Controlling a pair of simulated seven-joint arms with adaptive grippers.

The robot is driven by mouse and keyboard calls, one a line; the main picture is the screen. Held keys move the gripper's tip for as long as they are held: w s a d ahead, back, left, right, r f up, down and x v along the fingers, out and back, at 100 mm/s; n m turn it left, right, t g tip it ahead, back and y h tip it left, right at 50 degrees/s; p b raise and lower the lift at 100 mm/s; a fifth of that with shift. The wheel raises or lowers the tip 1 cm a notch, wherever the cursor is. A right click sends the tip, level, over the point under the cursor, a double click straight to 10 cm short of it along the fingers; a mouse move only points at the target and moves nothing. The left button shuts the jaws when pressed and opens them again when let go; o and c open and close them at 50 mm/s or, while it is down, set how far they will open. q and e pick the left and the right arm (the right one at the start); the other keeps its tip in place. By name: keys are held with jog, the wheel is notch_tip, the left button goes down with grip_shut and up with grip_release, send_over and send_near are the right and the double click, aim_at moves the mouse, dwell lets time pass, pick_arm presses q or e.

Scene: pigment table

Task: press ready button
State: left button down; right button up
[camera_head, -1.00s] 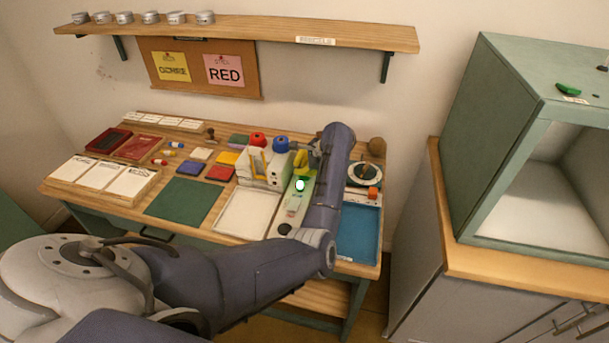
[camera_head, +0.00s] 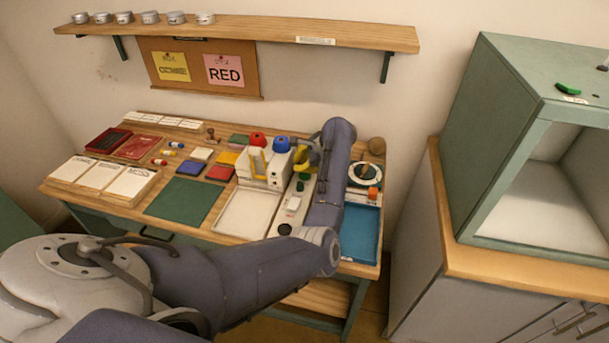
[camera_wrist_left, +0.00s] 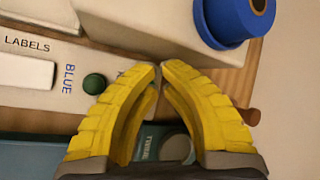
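A small round dark green button (camera_wrist_left: 94,84) sits on a pale panel (camera_wrist_left: 20,98) in the left wrist view, beside the word BLUE. A letter on its other side is mostly covered by a finger. In the head view a dark spot on the panel (camera_head: 300,186) seems to be the same button. My left gripper (camera_wrist_left: 160,68) has yellow fingers with their tips together and nothing between them. Its tips are just right of the button in the wrist view. In the head view the left gripper (camera_head: 304,160) is over the panel's far part. My right gripper is not in view.
A white dispenser with a blue-topped part (camera_head: 281,145) and a red-topped part (camera_head: 257,140) stands left of the gripper. A pale tray (camera_head: 248,212) lies left of the panel.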

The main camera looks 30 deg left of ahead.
aim_at(300, 173)
pick_arm(q)
jog(key=shift+r, duration=0.15)
jog(key=shift+r, duration=2.85)
